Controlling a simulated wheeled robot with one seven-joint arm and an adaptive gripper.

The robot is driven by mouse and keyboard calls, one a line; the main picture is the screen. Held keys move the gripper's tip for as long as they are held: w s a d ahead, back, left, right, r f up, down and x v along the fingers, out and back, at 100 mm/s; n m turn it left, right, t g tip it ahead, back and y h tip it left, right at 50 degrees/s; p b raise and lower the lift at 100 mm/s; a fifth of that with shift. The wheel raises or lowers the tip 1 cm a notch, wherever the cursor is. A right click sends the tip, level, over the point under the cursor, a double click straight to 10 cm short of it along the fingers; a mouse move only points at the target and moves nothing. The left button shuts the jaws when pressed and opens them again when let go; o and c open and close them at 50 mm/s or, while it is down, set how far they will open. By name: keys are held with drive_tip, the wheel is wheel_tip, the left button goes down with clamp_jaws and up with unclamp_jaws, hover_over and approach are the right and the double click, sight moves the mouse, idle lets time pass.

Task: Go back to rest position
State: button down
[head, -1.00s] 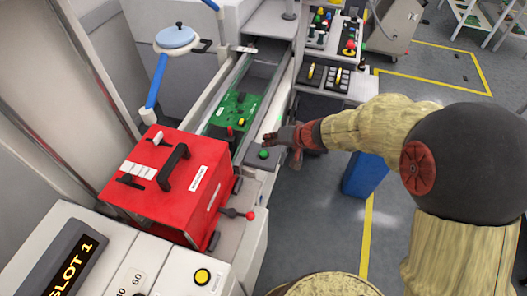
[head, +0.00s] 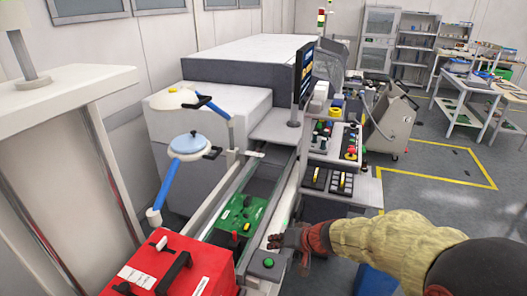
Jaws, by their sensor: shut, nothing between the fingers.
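My gripper (head: 289,240) is in the lower middle of the head view, at the end of my arm, which comes in from the right. It is shut and holds nothing that I can see. It is just right of the rail with the green button (head: 268,262). I cannot tell whether it touches the rail. A green circuit board (head: 240,215) lies between the conveyor rails, left of my gripper.
A red box with a black handle (head: 203,259) stands at lower left. A control panel (head: 340,145) and a grey trolley (head: 393,122) stand beyond. Clear floor (head: 415,180) lies to the right.

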drive_tip(key=shift+s+a+m, duration=0.2)
drive_tip(key=shift+s+m, duration=0.1)
drive_tip(key=shift+m, duration=0.3)
drive_tip(key=s, duration=0.1)
drive_tip(key=s+f+g, duration=0.1)
drive_tip(key=s, duration=0.1)
drive_tip(key=s+f+g, duration=0.1)
drive_tip(key=s, duration=0.1)
drive_tip(key=shift+s+a+m, duration=0.15)
drive_tip(key=shift+a+m, duration=0.05)
drive_tip(key=shift+m, duration=0.1)
drive_tip(key=s+d+r+n+h, duration=0.1)
drive_tip(key=s+d+r+h, duration=0.2)
drive_tip(key=s+d+r, duration=0.4)
drive_tip(key=s+d+r+t+h, duration=0.1)
drive_tip(key=s+d+r+h, duration=0.2)
drive_tip(key=s+d+r, duration=0.5)
drive_tip(key=s+r, duration=0.3)
drive_tip(key=s, duration=0.4)
drive_tip(key=shift+s+d+r+n+h, duration=0.2)
drive_tip(key=shift+d+n+h, duration=0.1)
drive_tip(key=shift+n, duration=0.1)
